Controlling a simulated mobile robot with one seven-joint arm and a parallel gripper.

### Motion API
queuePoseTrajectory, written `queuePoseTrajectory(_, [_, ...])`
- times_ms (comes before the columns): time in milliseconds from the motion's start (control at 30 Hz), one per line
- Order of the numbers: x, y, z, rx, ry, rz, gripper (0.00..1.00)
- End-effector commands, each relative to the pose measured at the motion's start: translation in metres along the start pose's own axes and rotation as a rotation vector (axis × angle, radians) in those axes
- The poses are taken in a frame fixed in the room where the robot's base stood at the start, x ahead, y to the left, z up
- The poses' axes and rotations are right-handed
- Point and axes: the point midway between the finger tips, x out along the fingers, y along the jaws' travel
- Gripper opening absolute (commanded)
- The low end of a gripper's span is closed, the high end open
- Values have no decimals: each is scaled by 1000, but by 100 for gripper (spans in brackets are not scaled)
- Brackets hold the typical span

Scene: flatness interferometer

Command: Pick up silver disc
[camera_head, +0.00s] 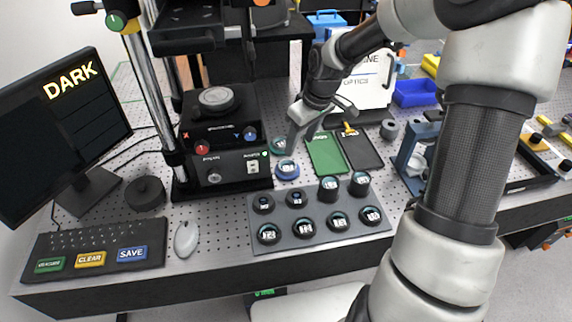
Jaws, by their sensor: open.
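A round silver-grey disc or ring (216,98) shows on top of the black instrument stage (240,112) at left of centre; I cannot tell whether it is a loose part. My gripper (303,146) is open and points down, right of the black instrument. A small teal-topped round piece (279,145) lies close to its left finger, and a blue-rimmed disc (287,169) lies just in front. I cannot tell whether the fingers touch either piece. Several dark round pieces with pale labelled tops stand on a grey tray (323,249) nearer the front.
A green mat (326,155) and a dark mat (362,152) lie right of my gripper. A monitor (60,130), keyboard (95,243) and mouse (187,239) occupy the left. A blue-grey bracket (410,158) stands right. Perforated tabletop is clear beside the mouse.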

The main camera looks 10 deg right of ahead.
Motion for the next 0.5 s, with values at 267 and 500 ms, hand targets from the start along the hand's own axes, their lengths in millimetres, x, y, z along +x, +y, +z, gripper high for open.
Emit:
queuePoseTrajectory(267, [54,-1,0,-1,-1,-1,52])
queuePoseTrajectory(500, [70,-1,-2,-1,-1,0,52])
